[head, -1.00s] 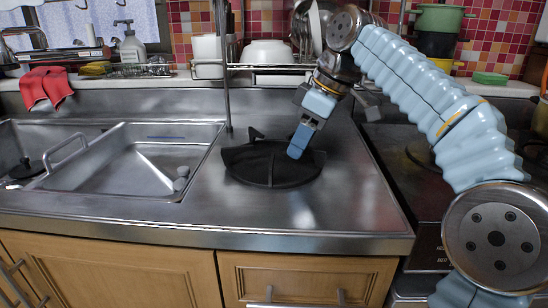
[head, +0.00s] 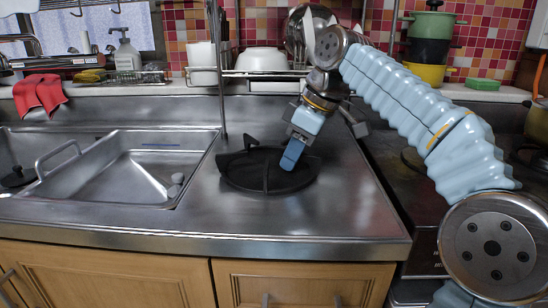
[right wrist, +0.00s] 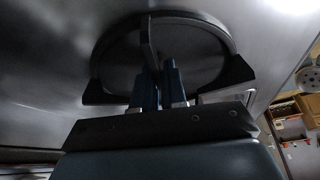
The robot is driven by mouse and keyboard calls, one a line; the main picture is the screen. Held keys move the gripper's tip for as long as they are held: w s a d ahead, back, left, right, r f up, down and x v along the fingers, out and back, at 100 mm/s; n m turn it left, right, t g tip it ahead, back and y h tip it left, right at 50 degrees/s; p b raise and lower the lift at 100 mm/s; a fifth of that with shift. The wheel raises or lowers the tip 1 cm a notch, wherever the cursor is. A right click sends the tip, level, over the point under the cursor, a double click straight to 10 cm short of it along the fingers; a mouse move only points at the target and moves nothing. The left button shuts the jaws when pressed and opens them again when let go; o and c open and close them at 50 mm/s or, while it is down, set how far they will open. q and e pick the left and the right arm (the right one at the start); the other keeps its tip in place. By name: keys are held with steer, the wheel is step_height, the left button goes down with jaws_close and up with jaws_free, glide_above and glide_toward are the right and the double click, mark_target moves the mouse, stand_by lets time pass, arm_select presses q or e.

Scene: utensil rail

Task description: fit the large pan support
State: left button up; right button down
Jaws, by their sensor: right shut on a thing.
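The large pan support (head: 245,180), a dark round ring with crossing ribs and raised prongs, appears to lie on the steel counter between the sink and the stove. My right gripper (head: 291,156) reaches down onto the right side of the support. In the right wrist view the ring (right wrist: 105,62) spreads beyond the fingers, and my right gripper (right wrist: 158,82) is shut on one of its ribs. Its fingers hide part of that rib. The stove (head: 385,150) is at the right, partly hidden behind my right arm. My left gripper is not in view.
A steel sink (head: 120,170) lies to the left of the support. A wire rack (head: 222,80) with a thin post and dishes stands behind it. Stacked pots (head: 430,45) stand at the back right. The counter (head: 310,215) in front of the support is clear.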

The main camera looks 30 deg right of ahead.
steer(key=shift+r, duration=0.1)
steer(key=r, duration=0.1)
steer(key=r+p, duration=0.1)
steer(key=r, duration=0.1)
steer(key=r+p, duration=0.1)
steer(key=shift+s+r, duration=0.15)
steer(key=shift+s, duration=0.15)
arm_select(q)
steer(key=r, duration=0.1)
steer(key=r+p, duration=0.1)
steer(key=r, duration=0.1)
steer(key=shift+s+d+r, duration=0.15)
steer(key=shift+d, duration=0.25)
arm_select(e)
steer(key=s+r, duration=0.8)
steer(key=s, duration=0.5)
steer(key=shift+s+a+r, duration=0.2)
steer(key=shift+r, duration=0.1)
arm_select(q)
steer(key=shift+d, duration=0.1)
arm_select(e)
steer(key=shift+d, duration=0.1)
